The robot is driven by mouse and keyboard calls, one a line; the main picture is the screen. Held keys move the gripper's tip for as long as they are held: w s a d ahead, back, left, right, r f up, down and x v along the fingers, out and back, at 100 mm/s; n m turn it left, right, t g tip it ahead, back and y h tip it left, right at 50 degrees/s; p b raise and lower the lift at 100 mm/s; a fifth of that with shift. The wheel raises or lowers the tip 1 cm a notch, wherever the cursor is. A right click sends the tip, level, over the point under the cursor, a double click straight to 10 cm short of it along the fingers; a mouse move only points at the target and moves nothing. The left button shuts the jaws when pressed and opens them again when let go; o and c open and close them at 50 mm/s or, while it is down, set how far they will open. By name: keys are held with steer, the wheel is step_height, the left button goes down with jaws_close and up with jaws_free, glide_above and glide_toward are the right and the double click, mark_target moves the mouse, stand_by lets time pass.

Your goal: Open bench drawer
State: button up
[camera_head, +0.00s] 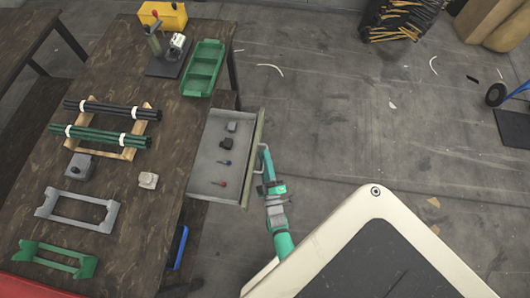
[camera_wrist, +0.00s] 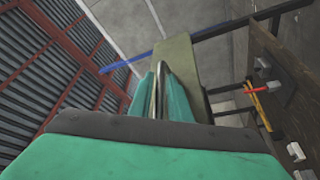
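The bench drawer (camera_head: 214,176) is pulled out from the right side of the dark wooden bench (camera_head: 120,176). Its grey tray shows in the head view, with several small items inside. Its olive-green front panel (camera_head: 252,160) faces right and also shows in the wrist view (camera_wrist: 180,58). A pale metal handle (camera_head: 259,176) stands on that front. My gripper (camera_head: 266,164) is at the handle. In the wrist view its teal fingers (camera_wrist: 160,96) lie on both sides of the metal handle bar (camera_wrist: 162,76) and look closed on it. The finger contact is partly hidden.
On the bench are a green bin (camera_head: 204,68), a yellow box (camera_head: 163,15), a rivet press (camera_head: 168,52), a wooden rack (camera_head: 117,128) with dark and green rods, and grey (camera_head: 76,208) and green (camera_head: 56,259) brackets. The concrete floor right of the drawer is mostly clear.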

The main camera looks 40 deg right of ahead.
steer(key=v, duration=1)
steer(key=shift+s, duration=0.3)
steer(key=shift+w+a+f, duration=0.1)
steer(key=shift+f, duration=0.05)
